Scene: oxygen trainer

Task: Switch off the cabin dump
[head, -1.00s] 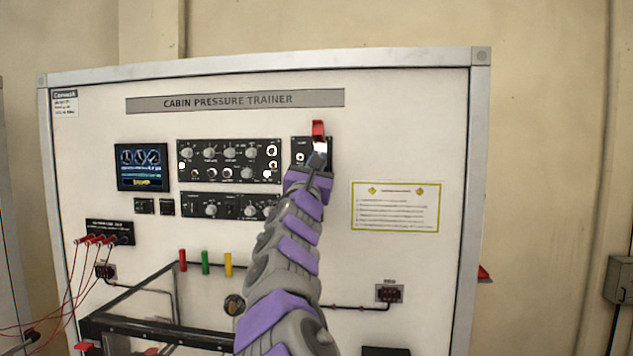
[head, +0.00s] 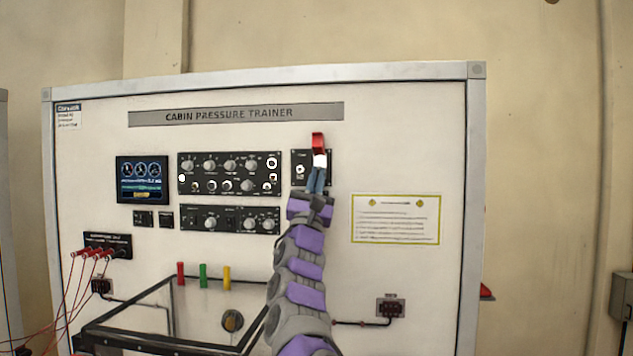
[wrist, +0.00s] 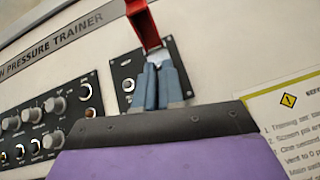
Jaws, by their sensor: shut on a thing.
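The red guard (head: 318,143) of the cabin dump switch stands raised at the top of a small black panel (head: 299,168), right of the main controls. In the wrist view the raised guard (wrist: 143,24) rises above my fingertips. My gripper (head: 317,170) is at the panel just below the guard. In the wrist view my gripper's two blue-grey fingers (wrist: 158,72) are close together on the switch, with a pale bright part (wrist: 159,56) showing at their tips. The fingers hide most of the switch, so I cannot tell its position.
The CABIN PRESSURE TRAINER board holds black knob panels (head: 230,173) and a screen (head: 142,180) to the left. A yellow-bordered notice (head: 396,218) is at the right. Red, green and yellow handles (head: 203,276) and a dark frame lie below. Red cables (head: 83,265) hang at the left.

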